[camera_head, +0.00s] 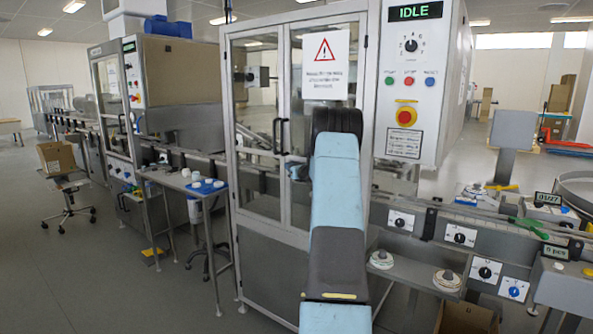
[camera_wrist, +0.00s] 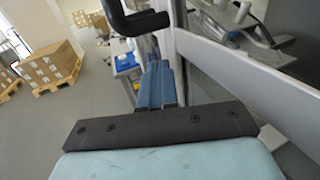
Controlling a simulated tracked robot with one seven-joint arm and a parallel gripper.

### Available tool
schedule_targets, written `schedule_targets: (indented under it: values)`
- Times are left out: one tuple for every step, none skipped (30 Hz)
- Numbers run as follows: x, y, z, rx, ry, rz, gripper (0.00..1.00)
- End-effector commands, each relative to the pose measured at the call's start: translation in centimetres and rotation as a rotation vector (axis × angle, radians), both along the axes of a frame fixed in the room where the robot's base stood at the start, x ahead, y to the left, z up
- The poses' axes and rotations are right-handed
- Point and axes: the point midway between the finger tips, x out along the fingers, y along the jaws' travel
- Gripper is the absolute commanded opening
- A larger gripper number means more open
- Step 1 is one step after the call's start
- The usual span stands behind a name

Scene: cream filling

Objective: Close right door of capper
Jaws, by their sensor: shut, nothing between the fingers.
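The capper (camera_head: 371,60) is a grey-framed cabinet with two glazed doors. The right door (camera_head: 299,70) carries a warning sign (camera_head: 325,65); my pale blue arm hides much of its lower part. The left door (camera_head: 256,150) looks shut; the right door looks shut or nearly so, but I cannot tell whether it is flush. Black door handles (camera_head: 279,135) show near the middle seam. My gripper (camera_head: 294,169) is just below the handles, close to the door front. In the wrist view its blue fingers (camera_wrist: 158,72) are together and empty, beside a pale door frame (camera_wrist: 235,65) and a black handle (camera_wrist: 136,22).
A control panel (camera_head: 409,80) reading IDLE is right of the doors. A small side table (camera_head: 172,180) with white parts and a blue tray stands to the left. A conveyor (camera_head: 480,225) with knobs runs right. Open floor lies front left.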

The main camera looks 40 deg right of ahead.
Motion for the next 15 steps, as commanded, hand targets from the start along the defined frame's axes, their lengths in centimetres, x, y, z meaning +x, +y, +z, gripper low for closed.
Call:
schedule_targets:
  values:
    - [0.42, 0.13, -0.05, -0.001, 0.000, 0.006, 0.00]
    - [0.59, 0.17, -0.07, -0.001, 0.001, 0.008, 0.00]
    - [0.77, 0.22, -0.05, -0.001, 0.001, 0.011, 0.00]
    - [0.90, 0.24, -0.03, -0.001, 0.000, 0.012, 0.00]
    - [0.98, 0.24, -0.01, -0.001, 0.000, 0.013, 0.00]
    - [1.07, 0.23, 0.02, -0.001, 0.000, 0.014, 0.00]
    - [1.10, 0.19, 0.04, -0.001, 0.000, 0.014, 0.00]
    - [1.14, 0.17, 0.07, -0.001, -0.001, 0.014, 0.00]
    - [1.15, 0.15, 0.10, -0.001, -0.001, 0.014, 0.00]
    - [1.16, 0.13, 0.12, -0.002, -0.001, 0.014, 0.00]
    - [1.15, 0.11, 0.14, -0.002, -0.001, 0.014, 0.00]
    - [1.14, 0.08, 0.17, -0.002, -0.002, 0.013, 0.00]
    - [1.13, 0.05, 0.19, -0.002, -0.002, 0.013, 0.00]
    - [1.11, 0.03, 0.20, -0.002, -0.002, 0.013, 0.00]
    - [1.10, 0.00, 0.23, -0.003, -0.002, 0.012, 0.00]
